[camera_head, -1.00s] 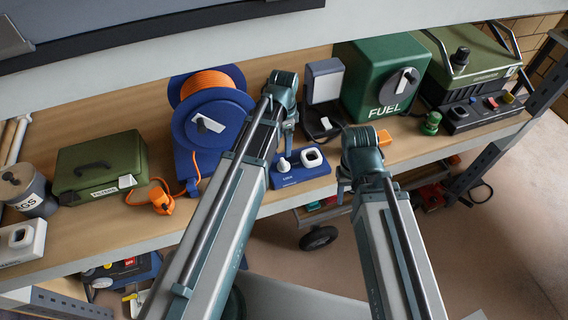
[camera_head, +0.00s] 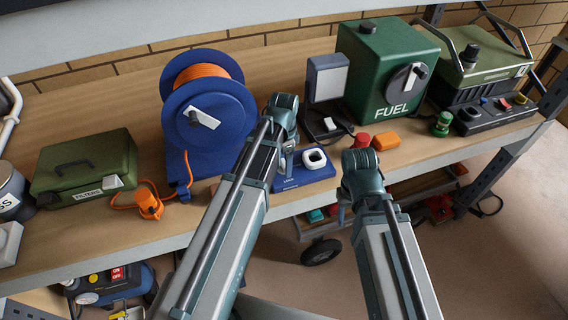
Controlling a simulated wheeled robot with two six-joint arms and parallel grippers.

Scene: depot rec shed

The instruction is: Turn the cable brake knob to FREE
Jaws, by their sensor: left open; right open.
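The blue cable reel (camera_head: 232,128) stands on the wooden shelf, wound with orange cable (camera_head: 204,73). A knob with a white bar handle (camera_head: 203,118) sits on the reel's front disc; the bar slopes down to the right. Any marking for FREE cannot be read. My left gripper (camera_head: 286,160) is open and empty, to the right of the reel, apart from the knob, in front of a blue block. My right gripper (camera_head: 344,210) is open and empty, further right at the shelf's front edge. The arm links partly hide both grippers.
An orange plug (camera_head: 149,204) lies left of the reel, beside a green case (camera_head: 84,169). A blue block with a white ring (camera_head: 314,159) is right of my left gripper. The green FUEL tank (camera_head: 386,70), a red knob (camera_head: 361,140) and a green generator (camera_head: 484,62) stand right.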

